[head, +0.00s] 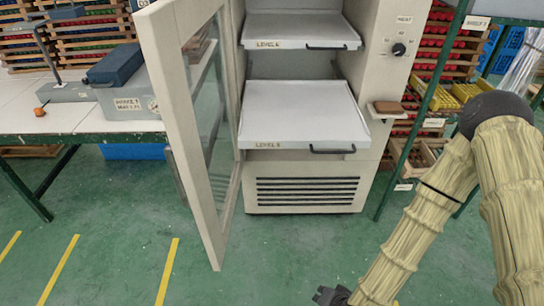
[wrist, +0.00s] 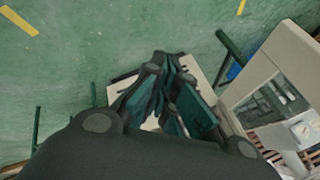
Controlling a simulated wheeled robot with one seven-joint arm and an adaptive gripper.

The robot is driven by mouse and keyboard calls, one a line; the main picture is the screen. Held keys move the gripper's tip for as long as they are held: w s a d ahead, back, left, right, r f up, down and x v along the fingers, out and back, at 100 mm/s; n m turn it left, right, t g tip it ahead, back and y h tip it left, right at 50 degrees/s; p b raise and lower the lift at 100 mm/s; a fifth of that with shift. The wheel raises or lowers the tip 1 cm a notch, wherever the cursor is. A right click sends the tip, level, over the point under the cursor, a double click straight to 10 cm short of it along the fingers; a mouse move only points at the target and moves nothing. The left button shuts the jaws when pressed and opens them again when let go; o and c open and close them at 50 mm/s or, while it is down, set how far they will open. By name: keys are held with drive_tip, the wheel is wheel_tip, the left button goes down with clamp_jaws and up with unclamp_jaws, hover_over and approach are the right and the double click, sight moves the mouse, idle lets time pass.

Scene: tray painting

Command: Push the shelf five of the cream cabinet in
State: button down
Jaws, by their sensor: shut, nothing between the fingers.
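The cream cabinet (head: 306,205) stands in the middle of the head view, with its glazed door (head: 180,100) swung open to the left. Shelf five (head: 300,108), a white tray labelled LEVEL 5 with a dark handle at its front right, sticks out of the cabinet. My gripper (head: 328,296) is at the bottom edge of the head view, low and in front of the cabinet, apart from the shelf. In the wrist view my gripper (wrist: 168,68) has its fingers together and empty. A pale surface shows behind them; I cannot tell which part it is.
Shelf four (head: 300,30) sits above shelf five. A small ledge with a brown block (head: 390,107) juts from the cabinet's right side. A green-framed table (head: 80,120) stands at left, and a rack (head: 440,90) at right. The green floor (head: 120,215) in front is clear.

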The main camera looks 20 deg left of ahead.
drive_tip(key=w+a+r+m+t+y+b, duration=0.25)
drive_tip(key=w+a+r+t, duration=0.2)
drive_tip(key=w+a, duration=0.55)
drive_tip(key=m+t+h+b, duration=0.2)
drive_tip(key=m+t+b, duration=0.3)
drive_tip(key=m+t, duration=0.3)
approach(277, 143)
drive_tip(key=shift+m+g+y, duration=0.25)
drive_tip(key=shift+m+g, duration=0.1)
drive_tip(key=shift+m, duration=0.2)
drive_tip(key=x, duration=0.4)
drive_tip(key=p+x, duration=0.1)
drive_tip(key=x, duration=0.2)
drive_tip(key=shift+w+d+r, duration=0.1)
drive_tip(key=shift+r, duration=0.15)
